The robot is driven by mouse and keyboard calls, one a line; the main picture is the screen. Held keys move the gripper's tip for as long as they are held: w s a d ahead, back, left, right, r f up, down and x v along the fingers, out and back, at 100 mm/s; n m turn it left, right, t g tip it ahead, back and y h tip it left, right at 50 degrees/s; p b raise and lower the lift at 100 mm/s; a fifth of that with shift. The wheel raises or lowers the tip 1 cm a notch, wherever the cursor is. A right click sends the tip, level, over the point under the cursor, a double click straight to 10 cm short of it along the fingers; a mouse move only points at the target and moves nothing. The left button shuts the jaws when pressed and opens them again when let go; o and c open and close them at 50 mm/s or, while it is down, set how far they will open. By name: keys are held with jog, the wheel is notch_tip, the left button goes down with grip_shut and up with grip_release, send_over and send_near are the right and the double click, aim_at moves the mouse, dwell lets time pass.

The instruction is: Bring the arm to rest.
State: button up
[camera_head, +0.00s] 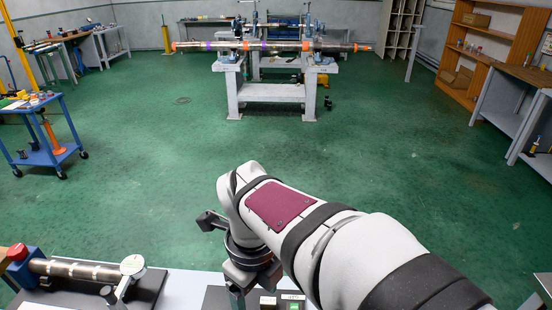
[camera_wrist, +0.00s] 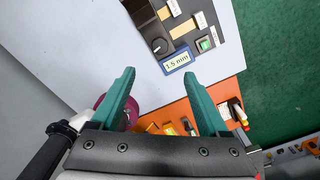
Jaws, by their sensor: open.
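My gripper (camera_wrist: 153,88) shows in the wrist view with its two green fingers spread apart and nothing between them. Below the fingers' gap is the white tabletop (camera_wrist: 82,42) with a black control box (camera_wrist: 163,20) on it. In the head view my arm reaches in from the lower right, and its wrist end hangs over the white table (camera_head: 185,289) near the bottom edge. The fingertips are hidden in the head view.
A pipe in a vise (camera_head: 75,270) stands on the table at lower left. A blue cart (camera_head: 45,155) is at left. A long pipe (camera_head: 275,46) lies on a bench at the back. Shelves and benches line the right. The green floor (camera_head: 150,150) between is clear.

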jog(key=s+d+f+n+y, duration=0.1)
jog(key=s+d+f+n, duration=0.1)
jog(key=s+d+n, duration=0.9)
jog(key=s+n, duration=0.4)
jog(key=n, duration=0.4)
jog(key=shift+d+y, duration=0.2)
jog(key=shift+y, duration=0.2)
jog(key=shift+w, duration=0.1)
